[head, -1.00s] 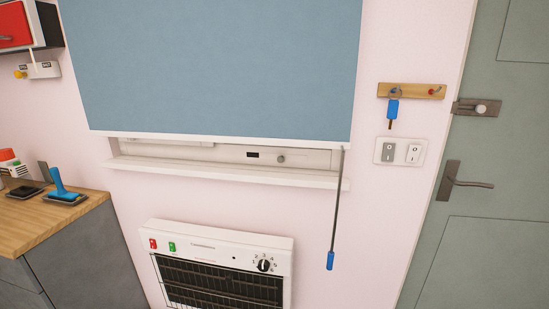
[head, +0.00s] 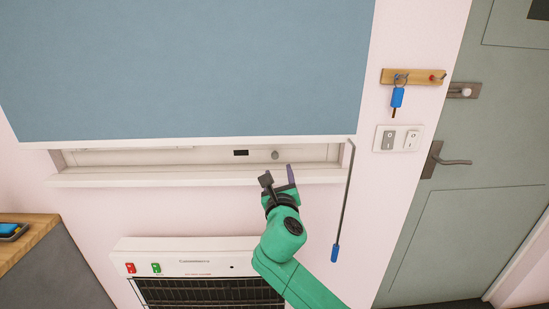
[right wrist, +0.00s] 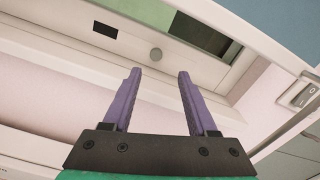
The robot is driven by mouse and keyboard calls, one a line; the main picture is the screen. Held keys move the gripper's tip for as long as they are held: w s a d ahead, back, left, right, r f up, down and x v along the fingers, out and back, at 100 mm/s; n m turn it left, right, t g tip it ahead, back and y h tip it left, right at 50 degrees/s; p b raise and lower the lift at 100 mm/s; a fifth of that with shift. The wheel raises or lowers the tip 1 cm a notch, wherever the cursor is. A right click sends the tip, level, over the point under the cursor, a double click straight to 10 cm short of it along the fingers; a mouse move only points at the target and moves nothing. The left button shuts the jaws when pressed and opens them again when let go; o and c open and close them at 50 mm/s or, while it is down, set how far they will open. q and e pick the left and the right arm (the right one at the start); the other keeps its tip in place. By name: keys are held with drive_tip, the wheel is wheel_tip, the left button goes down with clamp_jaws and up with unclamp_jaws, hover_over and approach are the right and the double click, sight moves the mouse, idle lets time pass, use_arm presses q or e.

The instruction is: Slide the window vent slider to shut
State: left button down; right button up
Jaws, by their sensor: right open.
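The window vent strip runs along the sill below a blue blind. It has a small round grey knob (head: 275,155) and a dark slot (head: 241,153) to the knob's left. In the right wrist view, the knob (right wrist: 155,54) lies just beyond the fingertips, roughly between them, and the dark slot (right wrist: 105,29) is to its upper left. My green right gripper (head: 278,177) is open and empty, in front of the sill and below the knob. Its two purple fingers (right wrist: 160,74) show apart and do not hold the knob. My left gripper is not in view.
The blue blind (head: 190,65) covers most of the window above the strip. Its wand (head: 345,200) hangs to the right of my gripper. A white heater (head: 190,262) stands below. Keys on hooks (head: 397,97), switches (head: 400,139) and a door (head: 470,200) are at right.

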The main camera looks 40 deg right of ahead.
sight(274, 157)
drive_tip(key=x, duration=0.8)
drive_tip(key=shift+w+a+f, duration=0.1)
drive_tip(key=shift+w+a, duration=0.1)
drive_tip(key=shift+w, duration=0.15)
drive_tip(key=shift+w+d, duration=0.25)
drive_tip(key=shift+d, duration=0.15)
drive_tip(key=shift+a, duration=0.1)
clamp_jaws()
drive_tip(key=shift+p, duration=0.3)
